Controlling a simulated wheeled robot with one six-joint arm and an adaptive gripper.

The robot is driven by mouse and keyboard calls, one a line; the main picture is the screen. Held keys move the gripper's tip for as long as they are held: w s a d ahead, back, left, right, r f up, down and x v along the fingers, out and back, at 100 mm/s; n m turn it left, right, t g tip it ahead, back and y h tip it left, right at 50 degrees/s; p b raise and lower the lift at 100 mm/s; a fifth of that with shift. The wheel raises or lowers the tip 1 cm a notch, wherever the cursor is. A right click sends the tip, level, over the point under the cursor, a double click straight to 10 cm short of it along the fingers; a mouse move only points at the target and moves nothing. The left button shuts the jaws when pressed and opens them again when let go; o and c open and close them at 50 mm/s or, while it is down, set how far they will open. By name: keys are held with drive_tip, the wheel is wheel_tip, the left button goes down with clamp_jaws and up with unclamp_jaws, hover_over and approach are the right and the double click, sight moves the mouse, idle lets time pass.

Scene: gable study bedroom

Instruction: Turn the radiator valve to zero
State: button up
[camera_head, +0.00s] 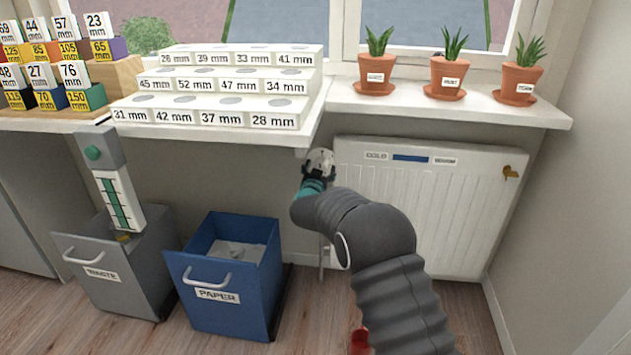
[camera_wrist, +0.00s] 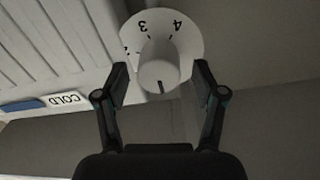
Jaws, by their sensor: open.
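A short dark line shows on the knob's lower edge in the wrist view. My gripper (camera_wrist: 160,78) is open, with one finger on each side of the knob and visible gaps between.
The windowsill (camera_head: 410,105) juts out above the radiator, with three potted plants on it. A stepped white block rack (camera_head: 215,85) stands left of them. A blue paper bin (camera_head: 215,295) and a grey waste bin (camera_head: 115,270) stand on the floor at left.

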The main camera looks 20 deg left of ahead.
drive_tip(key=v, duration=1)
drive_tip(key=shift+s, duration=0.35)
